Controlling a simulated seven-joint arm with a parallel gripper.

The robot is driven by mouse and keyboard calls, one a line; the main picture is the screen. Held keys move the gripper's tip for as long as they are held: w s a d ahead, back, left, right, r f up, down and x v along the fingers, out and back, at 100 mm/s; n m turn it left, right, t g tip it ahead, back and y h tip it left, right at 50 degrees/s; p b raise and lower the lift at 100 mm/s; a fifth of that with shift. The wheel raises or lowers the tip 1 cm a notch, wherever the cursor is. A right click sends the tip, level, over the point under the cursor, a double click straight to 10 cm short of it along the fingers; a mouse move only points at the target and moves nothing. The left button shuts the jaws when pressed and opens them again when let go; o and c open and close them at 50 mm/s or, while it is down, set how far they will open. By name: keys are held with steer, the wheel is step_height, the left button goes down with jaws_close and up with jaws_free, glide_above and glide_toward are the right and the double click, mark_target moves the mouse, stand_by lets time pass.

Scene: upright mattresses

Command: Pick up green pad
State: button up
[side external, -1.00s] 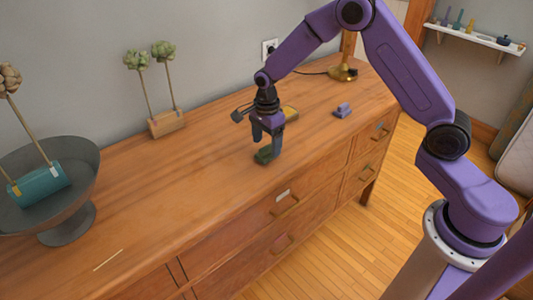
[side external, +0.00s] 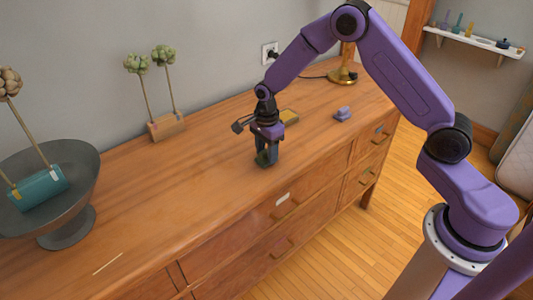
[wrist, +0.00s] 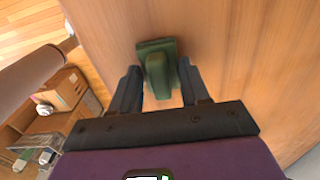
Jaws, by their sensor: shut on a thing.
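The green pad (side external: 262,159) is a small dark green piece with a flat base and a raised part on top. It sits on the wooden dresser top near its front edge. My gripper (side external: 268,158) points down over it, shut on it, with a finger on each side. In the wrist view the green pad (wrist: 156,68) shows between the fingertips of my gripper (wrist: 159,80). In the side view the fingers hide part of the pad.
A yellow pad (side external: 289,117) lies just behind my gripper. A small purple object (side external: 342,114) lies to the right. A brass lamp base (side external: 342,76) stands at the back. A wooden block with plant stems (side external: 166,127) and a grey bowl (side external: 70,220) stand left.

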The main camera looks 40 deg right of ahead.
steer(key=shift+r, duration=0.55)
step_height(320, 180, up, 2)
steer(key=shift+r, duration=0.15)
steer(key=s+d+r, duration=0.1)
steer(key=s+r, duration=0.8)
steer(key=s, duration=0.5)
steer(key=shift+d+r, duration=0.25)
steer(key=shift+d, duration=0.15)
steer(key=o, duration=0.5)
steer(key=shift+c, duration=0.2)
steer(key=c, duration=0.5)
